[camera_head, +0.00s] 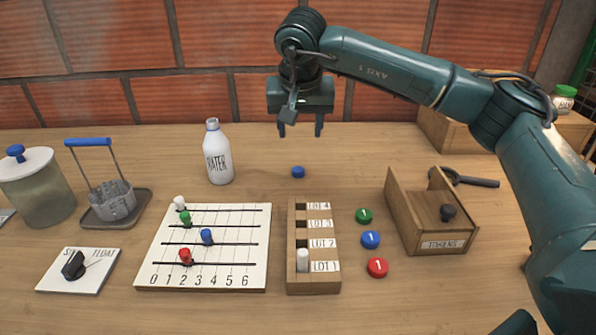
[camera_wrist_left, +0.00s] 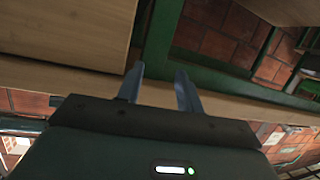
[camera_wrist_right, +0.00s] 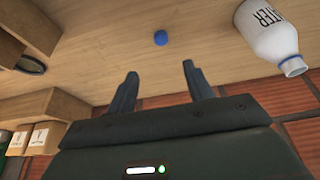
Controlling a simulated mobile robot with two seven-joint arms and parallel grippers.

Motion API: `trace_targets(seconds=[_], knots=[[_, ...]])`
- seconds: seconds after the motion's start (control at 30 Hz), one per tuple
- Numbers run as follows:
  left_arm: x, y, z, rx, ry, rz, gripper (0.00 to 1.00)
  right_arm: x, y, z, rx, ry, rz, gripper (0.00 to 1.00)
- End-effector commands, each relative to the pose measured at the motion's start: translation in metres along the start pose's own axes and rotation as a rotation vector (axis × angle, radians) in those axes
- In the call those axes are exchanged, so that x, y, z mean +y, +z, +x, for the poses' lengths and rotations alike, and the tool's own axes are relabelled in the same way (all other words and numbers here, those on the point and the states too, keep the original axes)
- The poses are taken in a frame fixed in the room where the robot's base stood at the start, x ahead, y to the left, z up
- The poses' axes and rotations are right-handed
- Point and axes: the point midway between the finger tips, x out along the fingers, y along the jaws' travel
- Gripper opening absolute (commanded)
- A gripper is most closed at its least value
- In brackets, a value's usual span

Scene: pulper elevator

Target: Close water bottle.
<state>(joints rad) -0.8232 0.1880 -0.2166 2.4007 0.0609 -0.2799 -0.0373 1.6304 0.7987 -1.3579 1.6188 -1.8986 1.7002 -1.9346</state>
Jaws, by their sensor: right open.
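My right gripper (camera_head: 300,132) points down, open and empty, above and behind the cap, touching nothing. My left gripper (camera_wrist_left: 160,70) has its fingers apart with nothing between them, beside a wooden edge; it is not in the head view.
A numbered slider board (camera_head: 153,265), a wooden lot rack (camera_head: 318,287), round tokens (camera_head: 370,240) and an open wooden box (camera_head: 405,228) fill the front. A jar (camera_head: 38,185) and a handled basket (camera_head: 112,205) stand left. The table around the cap is clear.

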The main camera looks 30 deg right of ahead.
Motion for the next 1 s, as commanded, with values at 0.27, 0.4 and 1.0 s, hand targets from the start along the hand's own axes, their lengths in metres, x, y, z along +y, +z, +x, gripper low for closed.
trace_targets(seconds=[0.27, 0.4, 1.0], knots=[[0.0, 0.0, 0.0, -0.001, 0.0, 0.001, 0.36, -0.001, 0.001, 0.003, -0.003, -0.003, 0.001, 0.52], [0.0, 0.004, 0.002, -0.003, 0.003, 0.006, 0.36, -0.001, 0.002, 0.024, -0.005, -0.001, 0.002, 0.52], [0.002, 0.01, 0.006, -0.012, 0.01, 0.025, 0.36, -0.002, 0.001, 0.08, -0.003, -0.005, 0.002, 0.52]])
